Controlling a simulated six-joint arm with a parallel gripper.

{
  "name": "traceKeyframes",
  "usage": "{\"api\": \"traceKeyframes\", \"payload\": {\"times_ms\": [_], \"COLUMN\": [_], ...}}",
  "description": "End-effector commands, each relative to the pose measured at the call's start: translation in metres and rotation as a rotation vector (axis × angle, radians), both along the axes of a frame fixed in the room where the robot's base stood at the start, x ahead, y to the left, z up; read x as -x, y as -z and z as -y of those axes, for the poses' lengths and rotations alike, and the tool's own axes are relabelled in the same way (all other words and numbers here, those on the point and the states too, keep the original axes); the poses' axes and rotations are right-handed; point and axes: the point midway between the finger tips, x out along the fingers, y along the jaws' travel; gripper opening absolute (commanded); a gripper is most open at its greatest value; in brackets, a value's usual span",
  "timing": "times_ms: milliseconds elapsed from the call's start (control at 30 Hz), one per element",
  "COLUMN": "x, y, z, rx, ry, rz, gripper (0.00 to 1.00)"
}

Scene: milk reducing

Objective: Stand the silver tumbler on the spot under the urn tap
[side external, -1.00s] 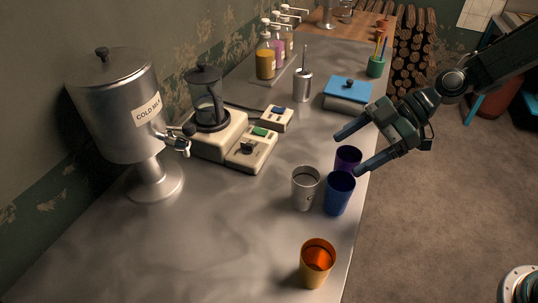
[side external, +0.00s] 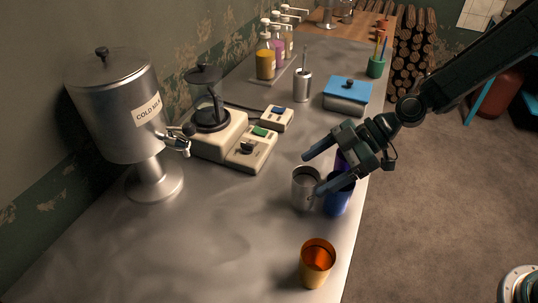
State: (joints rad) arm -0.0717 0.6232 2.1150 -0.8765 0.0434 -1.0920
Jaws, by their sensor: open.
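The silver tumbler (side external: 304,191) stands upright on the counter, right of centre in the view, with blue and purple tumblers close on its right. The urn (side external: 115,105), labelled "COLD MILK", stands at the left on a round foot, and its tap (side external: 182,140) points right. The counter under the tap is bare; I cannot make out a marked spot there. My gripper (side external: 312,173) is open and empty. Its fingers point left, one beyond the silver tumbler's rim and one in front of its right side. I cannot tell whether they touch it.
The blue tumbler (side external: 338,200) and purple tumbler (side external: 341,163) are partly hidden by my gripper. An orange tumbler (side external: 317,263) stands nearer the front. The counter's front left is clear.

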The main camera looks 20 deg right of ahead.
Motion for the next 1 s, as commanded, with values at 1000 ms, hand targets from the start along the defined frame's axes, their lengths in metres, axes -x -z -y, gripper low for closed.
{"api": "traceKeyframes", "payload": {"times_ms": [1000], "x": [-0.008], "y": [0.022], "z": [-0.028], "rx": [0.000], "ry": [0.001], "rz": [0.001], "gripper": [0.55]}}
